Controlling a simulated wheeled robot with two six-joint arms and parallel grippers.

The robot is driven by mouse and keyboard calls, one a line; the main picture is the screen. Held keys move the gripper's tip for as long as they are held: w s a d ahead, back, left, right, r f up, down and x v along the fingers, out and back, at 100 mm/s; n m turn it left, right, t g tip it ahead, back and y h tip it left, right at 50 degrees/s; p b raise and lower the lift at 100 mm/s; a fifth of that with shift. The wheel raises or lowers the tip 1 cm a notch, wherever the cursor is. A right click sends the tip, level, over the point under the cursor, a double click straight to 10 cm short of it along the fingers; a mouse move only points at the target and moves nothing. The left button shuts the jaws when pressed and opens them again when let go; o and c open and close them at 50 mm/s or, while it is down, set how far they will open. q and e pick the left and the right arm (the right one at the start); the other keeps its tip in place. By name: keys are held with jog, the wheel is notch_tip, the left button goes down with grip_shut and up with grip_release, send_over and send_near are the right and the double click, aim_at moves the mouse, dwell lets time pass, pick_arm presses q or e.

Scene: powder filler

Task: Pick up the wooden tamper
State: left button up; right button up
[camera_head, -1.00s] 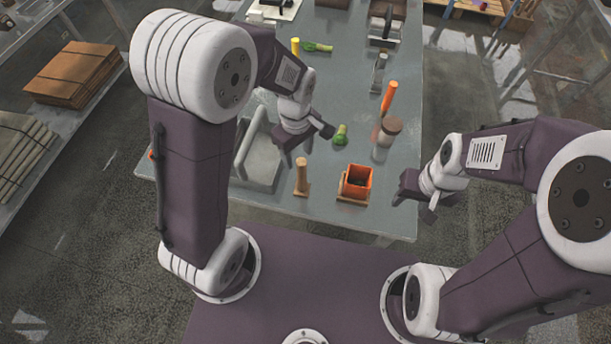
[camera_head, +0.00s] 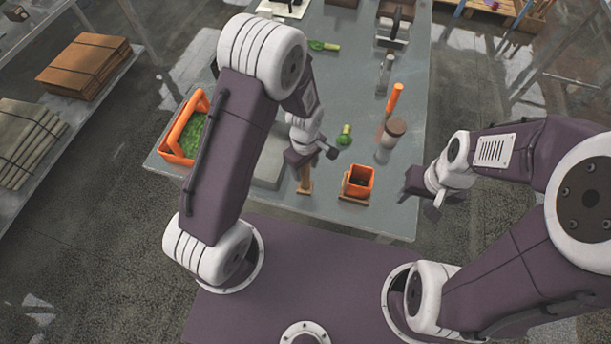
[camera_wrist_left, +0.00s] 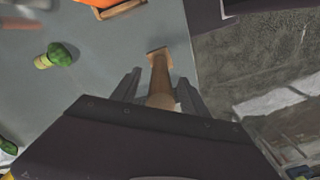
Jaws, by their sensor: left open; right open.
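The wooden tamper (camera_head: 306,178) stands upright on the grey table near its front edge. In the left wrist view the tamper (camera_wrist_left: 160,76) shows its handle and its square foot. My left gripper (camera_head: 312,156) is open over the tamper's upper end. In the wrist view the left gripper's two dark fingers (camera_wrist_left: 157,90) lie on either side of the handle, with gaps left between. The top of the tamper is hidden by the gripper in the head view. My right gripper (camera_head: 424,200) is open and empty beyond the table's right edge.
An orange square box (camera_head: 358,181) stands just right of the tamper. A green-topped brush-like item (camera_head: 345,134) and a brown-lidded jar (camera_head: 390,132) are behind. An orange-framed bin with green contents (camera_head: 186,130) is at the left. An orange-handled tool (camera_head: 394,97) stands further back.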

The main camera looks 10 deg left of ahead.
pick_arm(q)
jog(key=shift+f, duration=0.1)
grip_shut()
